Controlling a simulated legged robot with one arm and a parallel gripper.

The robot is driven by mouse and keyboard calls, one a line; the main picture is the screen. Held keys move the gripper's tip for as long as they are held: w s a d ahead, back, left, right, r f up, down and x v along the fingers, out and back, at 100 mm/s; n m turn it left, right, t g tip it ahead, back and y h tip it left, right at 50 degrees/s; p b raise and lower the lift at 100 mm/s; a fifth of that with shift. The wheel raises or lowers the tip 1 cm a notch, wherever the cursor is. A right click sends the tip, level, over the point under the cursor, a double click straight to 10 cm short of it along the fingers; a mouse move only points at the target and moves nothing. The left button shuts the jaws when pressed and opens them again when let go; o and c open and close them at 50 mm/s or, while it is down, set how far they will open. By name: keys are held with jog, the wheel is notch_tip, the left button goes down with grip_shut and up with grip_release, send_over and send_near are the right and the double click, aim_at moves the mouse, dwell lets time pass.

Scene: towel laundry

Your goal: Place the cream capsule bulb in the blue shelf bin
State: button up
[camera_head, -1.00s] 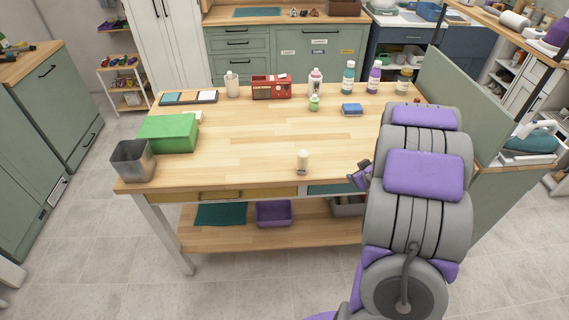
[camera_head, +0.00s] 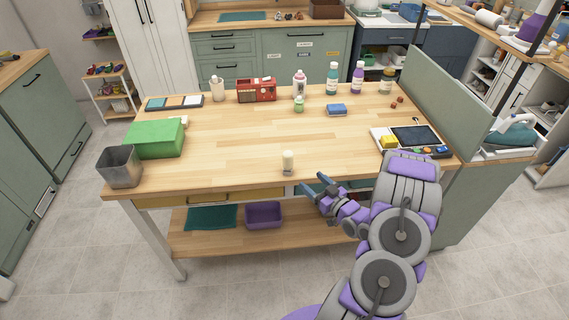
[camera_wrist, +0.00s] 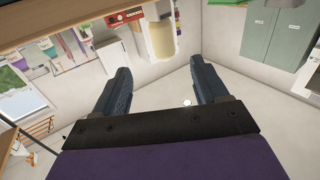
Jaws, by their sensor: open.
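The cream capsule bulb (camera_head: 288,157) stands upright near the front edge of the table. In the wrist view a cream cylinder with a clear, pale sleeve, which looks like the bulb (camera_wrist: 160,38), shows at the top, beyond the fingers. My gripper (camera_head: 316,184) is open and empty, just right of the bulb at the table's front edge and apart from it. Its two dark fingers (camera_wrist: 160,75) are spread in the wrist view.
A green box (camera_head: 155,138) and a grey metal bin (camera_head: 119,167) stand on the table's left. Bottles and a red radio (camera_head: 257,90) line the back. A device with a dark screen (camera_head: 415,135) is on the right, beside a green panel (camera_head: 465,110). The table's middle is clear.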

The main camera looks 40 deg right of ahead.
jog(key=b, duration=0.1)
send_near(285, 150)
jog(key=w+f, duration=0.4)
jog(key=w, duration=0.1)
jog(key=shift+d+f, duration=0.25)
jog(key=shift+f, duration=0.05)
jog(key=shift+w+a+b, duration=0.15)
jog(key=shift+w+b, duration=0.65)
jog(key=shift+w, duration=1.9)
jog(key=shift+r, duration=0.1)
jog(key=shift+c, duration=0.3)
jog(key=c, duration=1)
jog(key=shift+r, duration=0.55)
notch_tip(285, 150, up, 3)
jog(key=shift+f+p, duration=0.2)
jog(key=shift+p, duration=0.4)
jog(key=s+a, duration=0.4)
jog(key=s, duration=0.3)
jog(key=s+a+r+p, duration=0.1)
jog(key=s+a, duration=0.3)
jog(key=s, duration=0.2)
jog(key=shift+s+r+p, duration=0.2)
jog(key=shift+s+p, duration=0.1)
jog(key=shift+s, duration=0.1)
